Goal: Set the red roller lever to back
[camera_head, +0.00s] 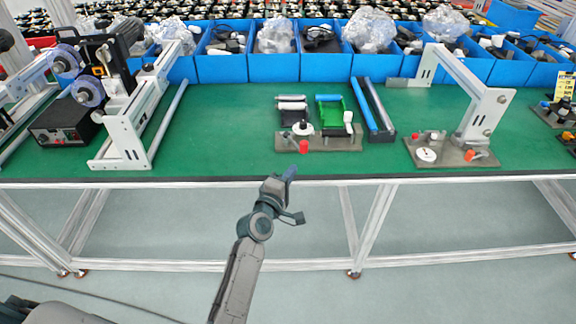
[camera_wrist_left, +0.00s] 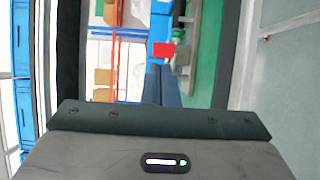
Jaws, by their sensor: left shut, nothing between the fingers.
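The red roller lever (camera_head: 303,147) sits at the front edge of a grey base plate (camera_head: 340,145) near the front of the green table. A white round knob (camera_head: 302,128) is just behind it. My left gripper (camera_head: 290,173) is shut and empty, in front of the table edge, a little nearer than the lever and apart from it in the head view. In the left wrist view a red block (camera_wrist_left: 163,50), which looks like the lever, shows close to the tips of my shut fingers (camera_wrist_left: 160,82). Whether they touch is unclear. My right gripper is out of view.
A green tray (camera_head: 331,113) and rollers stand behind the plate. A second station with a white arm (camera_head: 485,110) and an orange lever (camera_head: 470,155) is at right. A black box (camera_head: 65,122) and white frame stand left. Blue bins (camera_head: 325,67) line the back.

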